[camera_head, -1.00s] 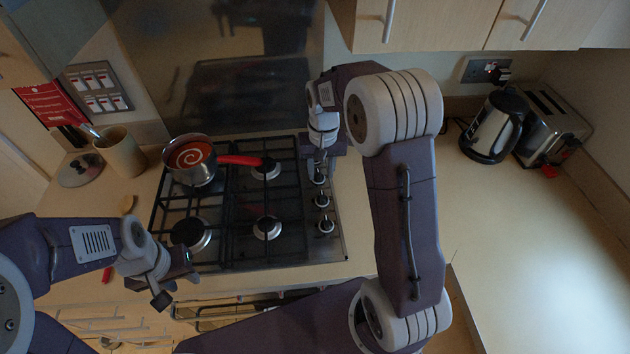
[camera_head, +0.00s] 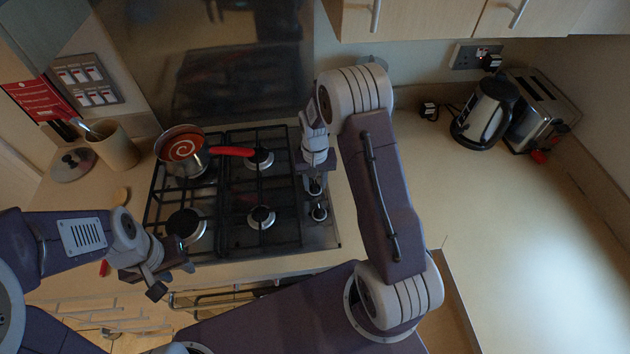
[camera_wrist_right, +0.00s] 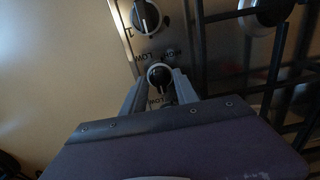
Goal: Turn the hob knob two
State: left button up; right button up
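The hob (camera_head: 283,246) has a column of black-and-silver knobs along its right side. Two show in the head view: one just below my right gripper (camera_head: 314,178) and a nearer knob (camera_head: 319,213). My right gripper points down over the column, hiding the knobs farther back. In the right wrist view one knob (camera_wrist_right: 160,76) lies between the fingertips of my right gripper (camera_wrist_right: 160,88), fingers apart on either side; contact is unclear. Another knob (camera_wrist_right: 146,17) is beyond it, clear of the fingers. My left gripper (camera_head: 172,276) is open and empty before the hob's front left.
A utensil pot (camera_head: 113,146) stands left of the hob. A kettle (camera_head: 484,113) and toaster (camera_head: 545,110) stand at the back right. The right worktop (camera_head: 510,235) is mostly clear.

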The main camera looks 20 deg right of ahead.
grip_shut()
jog(key=shift+n, duration=0.3)
jog(key=n, duration=0.6)
jog(key=shift+d, duration=0.15)
jog(key=n, duration=0.3)
jog(key=shift+n+p, duration=0.4)
jog(key=shift+w+d+n, duration=0.1)
jog(key=shift+n, duration=1.8)
